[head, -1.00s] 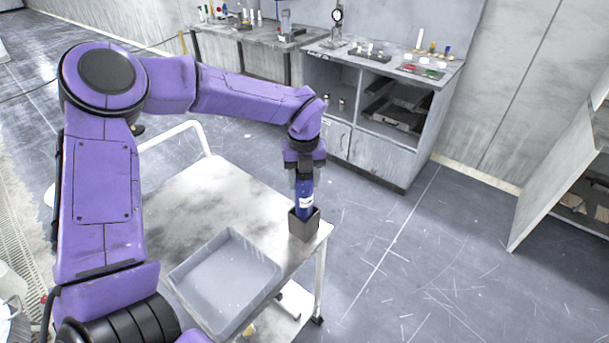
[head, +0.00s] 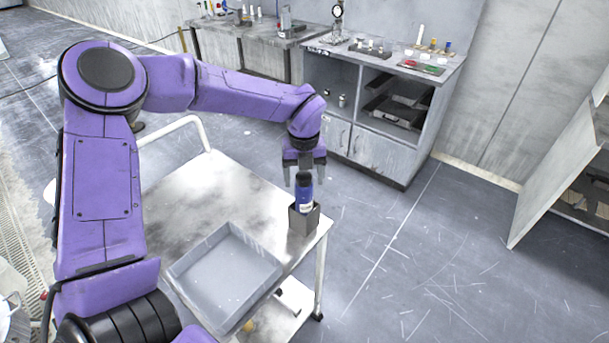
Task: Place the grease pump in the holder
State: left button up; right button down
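The grease pump (head: 304,194) is a blue cylinder with a white label band and a dark top. It stands upright in the dark square holder (head: 304,221), with its lower part hidden inside. The holder sits at the right corner of the cart top. My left gripper (head: 304,180) is above the holder with its fingers spread to either side of the pump's top. It is open, with a visible gap around the pump. My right gripper is not in the view.
A grey tray (head: 226,275) lies on the cart (head: 190,205) left of the holder. The cart's white handle (head: 178,128) rises at the back. A cabinet (head: 380,120) and workbench (head: 245,40) with small items stand behind. The floor to the right is clear.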

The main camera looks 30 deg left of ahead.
pick_arm(q)
jog(key=shift+r, duration=0.25)
jog(key=shift+w+r+p, duration=0.1)
jog(key=shift+r+p, duration=0.6)
jog(key=shift+p, duration=0.15)
jog(key=shift+r+b, duration=0.55)
jog(key=shift+b, duration=0.15)
notch_tip(320, 180, up, 10)
jog(key=b, duration=0.1)
jog(key=shift+r, duration=0.1)
